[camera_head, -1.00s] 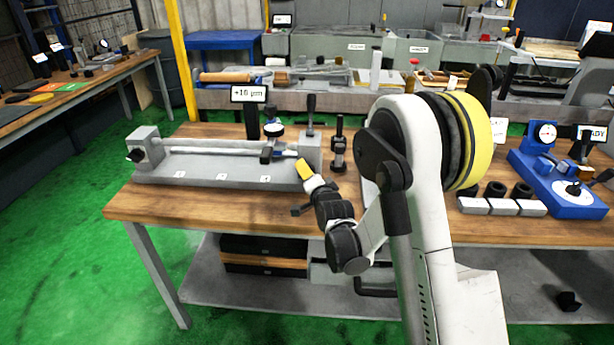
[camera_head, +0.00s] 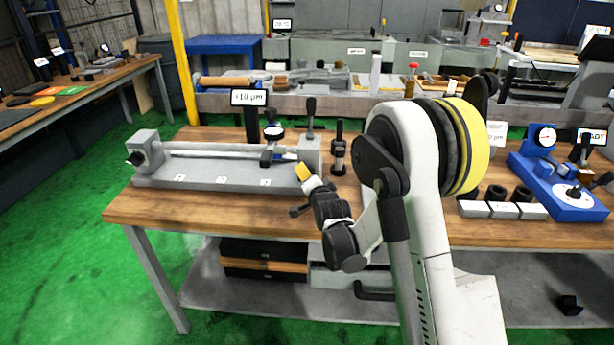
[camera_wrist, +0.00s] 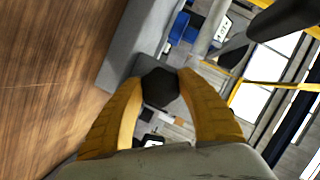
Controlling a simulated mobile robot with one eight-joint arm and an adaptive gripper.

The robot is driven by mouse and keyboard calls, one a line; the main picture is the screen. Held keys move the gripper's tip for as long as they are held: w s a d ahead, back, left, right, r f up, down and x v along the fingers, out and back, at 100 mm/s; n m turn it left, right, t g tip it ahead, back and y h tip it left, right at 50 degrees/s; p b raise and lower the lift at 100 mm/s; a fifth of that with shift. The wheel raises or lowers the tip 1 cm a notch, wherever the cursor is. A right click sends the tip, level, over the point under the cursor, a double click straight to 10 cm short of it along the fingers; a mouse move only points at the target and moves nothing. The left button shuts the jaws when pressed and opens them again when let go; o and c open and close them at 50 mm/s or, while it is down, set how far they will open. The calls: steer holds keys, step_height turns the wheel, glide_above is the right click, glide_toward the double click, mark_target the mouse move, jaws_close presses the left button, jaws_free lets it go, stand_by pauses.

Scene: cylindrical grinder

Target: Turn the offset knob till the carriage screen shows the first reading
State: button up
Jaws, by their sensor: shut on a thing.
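My gripper (camera_head: 303,171) is at the right end block (camera_head: 311,150) of the long grey fixture (camera_head: 205,175) on the wooden bench. In the wrist view, the yellow fingers of my gripper (camera_wrist: 160,98) are closed around a dark faceted knob (camera_wrist: 159,87) beside a grey block. The fingers hide the knob in the head view. A black-framed screen (camera_head: 249,97) stands behind the fixture and appears to read +10 µm. A dial gauge (camera_head: 273,132) sits over the bar on the fixture.
A black upright post (camera_head: 339,148) stands just right of the end block. My arm covers the bench's middle. A blue gauge stand (camera_head: 560,185) and several grey blocks (camera_head: 503,210) are at the right. The bench front left of my gripper is clear.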

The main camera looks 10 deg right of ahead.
steer(key=n+g+h+p, duration=0.1)
steer(key=n, duration=0.2)
steer(key=shift+n+h, duration=0.3)
steer(key=n+g+h, duration=0.1)
steer(key=n+h, duration=0.1)
steer(key=n, duration=0.1)
steer(key=shift+n+h, duration=0.3)
stand_by(0.5)
steer(key=shift+d, duration=0.1)
steer(key=o, duration=0.9)
steer(key=v, duration=1.2)
steer(key=shift+w+r, duration=0.1)
steer(key=shift+r, duration=0.15)
